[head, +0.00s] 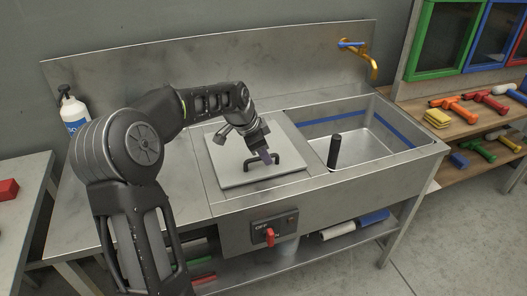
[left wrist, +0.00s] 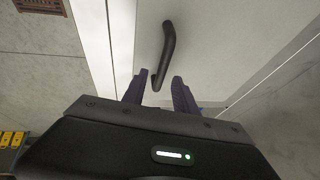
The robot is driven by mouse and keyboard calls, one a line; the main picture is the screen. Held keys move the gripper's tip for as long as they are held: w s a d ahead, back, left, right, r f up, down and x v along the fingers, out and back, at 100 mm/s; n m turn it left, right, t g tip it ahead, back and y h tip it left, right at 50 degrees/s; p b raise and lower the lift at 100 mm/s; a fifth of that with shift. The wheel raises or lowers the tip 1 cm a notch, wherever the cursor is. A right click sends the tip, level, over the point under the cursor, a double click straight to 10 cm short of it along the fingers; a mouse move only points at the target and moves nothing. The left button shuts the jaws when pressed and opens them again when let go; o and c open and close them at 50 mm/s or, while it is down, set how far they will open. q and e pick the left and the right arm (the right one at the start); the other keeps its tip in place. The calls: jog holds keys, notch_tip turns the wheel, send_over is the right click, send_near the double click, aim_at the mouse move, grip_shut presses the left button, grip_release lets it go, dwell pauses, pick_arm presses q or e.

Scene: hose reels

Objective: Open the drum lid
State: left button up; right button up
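The drum lid (head: 232,172) is a flat, light grey square plate set in the steel counter, and it lies shut. A black bar handle (head: 291,160) stands on it towards the front. My left gripper (head: 269,157) is over the handle, pointing down. In the left wrist view my left gripper (left wrist: 159,88) has its two dark fingers apart, with the near end of the handle (left wrist: 168,48) between their tips and gaps showing beside it. The lid (left wrist: 215,40) fills much of that view. My right gripper is not in view.
A sink basin (head: 375,150) with a black upright cylinder (head: 334,150) is right of the lid. A brass tap (head: 374,66) is behind it. A switch panel with a red knob (head: 270,236), marked OFF, is on the front. A soap bottle (head: 73,112) stands at the back left.

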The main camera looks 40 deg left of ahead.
pick_arm(q)
jog(key=shift+c, duration=0.3)
grip_shut()
dwell(1.1)
